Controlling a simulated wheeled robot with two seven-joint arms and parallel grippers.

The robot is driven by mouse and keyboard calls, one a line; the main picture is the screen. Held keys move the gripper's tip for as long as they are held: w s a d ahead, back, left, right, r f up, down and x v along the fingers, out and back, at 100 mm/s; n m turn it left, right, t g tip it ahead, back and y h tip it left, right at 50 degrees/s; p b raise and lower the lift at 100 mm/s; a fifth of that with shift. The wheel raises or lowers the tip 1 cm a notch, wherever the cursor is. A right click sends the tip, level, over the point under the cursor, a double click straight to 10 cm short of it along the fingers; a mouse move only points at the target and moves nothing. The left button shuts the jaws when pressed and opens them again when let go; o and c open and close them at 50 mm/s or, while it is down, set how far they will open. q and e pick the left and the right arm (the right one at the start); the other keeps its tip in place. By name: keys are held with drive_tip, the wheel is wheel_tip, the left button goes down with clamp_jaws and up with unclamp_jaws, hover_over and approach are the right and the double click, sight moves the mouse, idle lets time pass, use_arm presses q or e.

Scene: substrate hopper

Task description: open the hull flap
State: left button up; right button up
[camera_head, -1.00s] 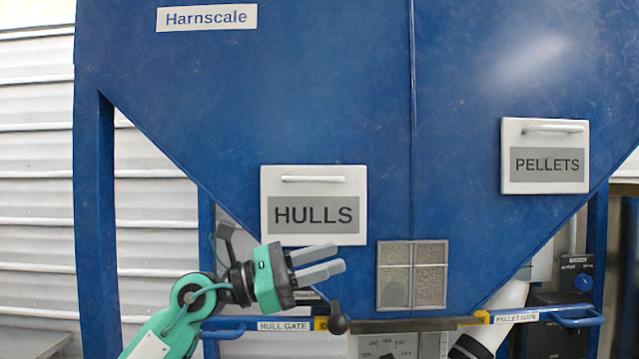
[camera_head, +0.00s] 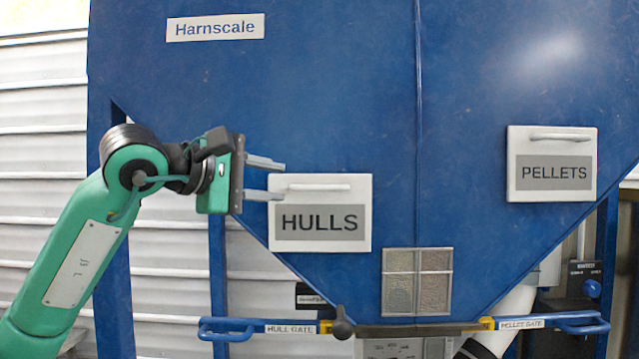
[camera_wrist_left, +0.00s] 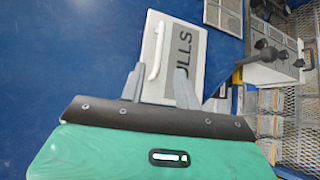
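The hull flap (camera_head: 320,240) is a white panel with a grey label reading HULLS, on the blue hopper's left sloping face. It looks closed, flat against the hopper. Its white bar handle (camera_head: 317,187) runs along its top edge. My left gripper (camera_head: 281,181) is open and empty, its two grey fingers pointing right near the flap's upper left corner. In the left wrist view the flap (camera_wrist_left: 193,65) lies beyond the open fingers, with the handle (camera_wrist_left: 157,50) between their lines. Whether a finger touches the flap I cannot tell. My right gripper is not seen.
A similar PELLETS flap (camera_head: 552,150) is at the right. Below are a mesh window (camera_head: 417,282), the blue hull gate handle (camera_head: 228,330) with a dark knob (camera_head: 342,328), and the pellet gate handle (camera_head: 580,322). The space left of the hopper is open before a corrugated wall (camera_head: 40,150).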

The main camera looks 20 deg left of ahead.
sight(316, 188)
use_arm(q)
drive_tip(key=p+x, duration=0.4)
drive_tip(key=x, duration=0.6)
drive_tip(key=shift+s+d, duration=0.1)
drive_tip(key=shift+w+d+f+p, duration=0.1)
drive_tip(key=shift+w+d+p, duration=0.25)
drive_tip(key=shift+w, duration=0.1)
drive_tip(key=shift+a, duration=0.1)
clamp_jaws()
